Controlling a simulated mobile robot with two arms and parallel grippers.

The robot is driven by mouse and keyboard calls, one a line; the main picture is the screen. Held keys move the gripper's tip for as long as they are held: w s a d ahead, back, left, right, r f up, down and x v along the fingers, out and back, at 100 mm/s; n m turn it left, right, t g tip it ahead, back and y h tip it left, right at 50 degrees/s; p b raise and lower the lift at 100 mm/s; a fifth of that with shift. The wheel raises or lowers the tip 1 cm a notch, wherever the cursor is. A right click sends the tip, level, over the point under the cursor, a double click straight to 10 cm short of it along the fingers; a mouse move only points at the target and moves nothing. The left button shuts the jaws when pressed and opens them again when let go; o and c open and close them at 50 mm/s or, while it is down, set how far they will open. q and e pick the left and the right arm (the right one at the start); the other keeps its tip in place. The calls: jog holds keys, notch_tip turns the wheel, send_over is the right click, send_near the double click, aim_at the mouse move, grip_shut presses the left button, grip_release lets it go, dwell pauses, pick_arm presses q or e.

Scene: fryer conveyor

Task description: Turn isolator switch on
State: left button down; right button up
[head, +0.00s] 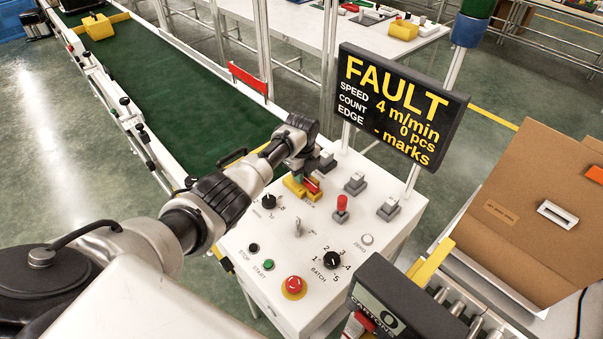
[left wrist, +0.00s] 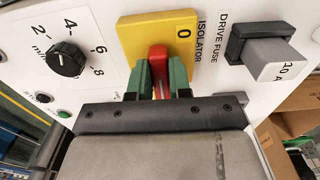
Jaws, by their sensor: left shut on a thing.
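The isolator switch is a yellow plate (head: 293,187) with a red handle (head: 312,184) on the white control panel. In the left wrist view the plate (left wrist: 134,36) is marked "0" and labelled ISOLATOR. The red handle (left wrist: 157,62) there stands roughly in line with the picture's vertical, its visible end toward the "0". My left gripper (left wrist: 160,75) is shut on the handle, with a green finger on either side. In the head view my left gripper (head: 305,178) partly hides the switch. My right gripper is out of view.
A display (head: 400,105) above the panel reads FAULT. Grey drive fuse (left wrist: 275,50), a speed dial (left wrist: 67,59), a red emergency stop (head: 293,286) and a batch dial (head: 332,260) are nearby. A green conveyor (head: 190,90) runs behind; a cardboard box (head: 530,210) stands right.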

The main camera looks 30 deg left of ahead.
pick_arm(q)
jog(key=c, duration=1)
grip_release()
jog(key=shift+c, duration=0.2)
notch_tip(320, 180, up, 11)
jog(key=shift+b, duration=0.35)
jog(key=shift+f, duration=0.15)
